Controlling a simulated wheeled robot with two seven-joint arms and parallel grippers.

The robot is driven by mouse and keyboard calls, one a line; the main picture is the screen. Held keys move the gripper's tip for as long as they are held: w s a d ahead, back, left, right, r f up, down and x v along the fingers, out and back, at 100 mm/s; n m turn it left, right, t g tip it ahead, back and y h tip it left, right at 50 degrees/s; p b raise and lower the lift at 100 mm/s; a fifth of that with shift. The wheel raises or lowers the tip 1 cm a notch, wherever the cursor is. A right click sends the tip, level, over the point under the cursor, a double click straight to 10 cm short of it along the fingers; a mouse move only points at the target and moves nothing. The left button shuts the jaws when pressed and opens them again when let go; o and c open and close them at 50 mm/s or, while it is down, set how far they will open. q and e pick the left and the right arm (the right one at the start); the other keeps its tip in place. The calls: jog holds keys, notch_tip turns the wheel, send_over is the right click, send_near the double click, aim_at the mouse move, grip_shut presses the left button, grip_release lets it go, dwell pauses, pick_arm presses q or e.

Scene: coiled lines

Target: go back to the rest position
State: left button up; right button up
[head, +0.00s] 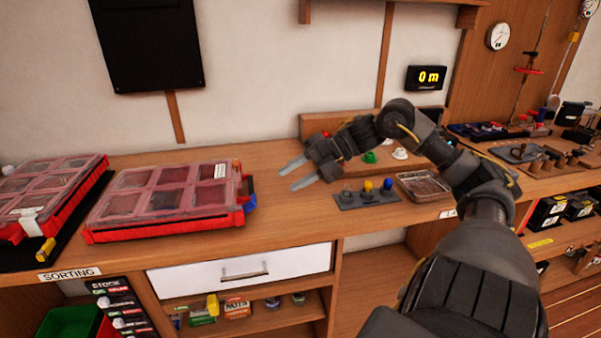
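My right gripper (294,175) reaches in from the lower right and hovers over the wooden workbench (290,225). Its two grey fingers point left and stand apart, with nothing between them. The fingertips are a little to the right of the red organizer case (165,198). My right arm crosses the right half of the view and hides part of the bench. My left gripper is not in view.
A second red case (50,190) lies at the far left. Near my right gripper are a small dark board with colored knobs (367,194) and a metal tray (424,186). A white drawer (240,269) is under the bench edge. Bench front between case and board is clear.

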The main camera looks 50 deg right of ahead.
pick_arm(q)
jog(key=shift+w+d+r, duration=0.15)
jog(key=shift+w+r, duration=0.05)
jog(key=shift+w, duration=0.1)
pick_arm(e)
jog(key=shift+v, duration=0.75)
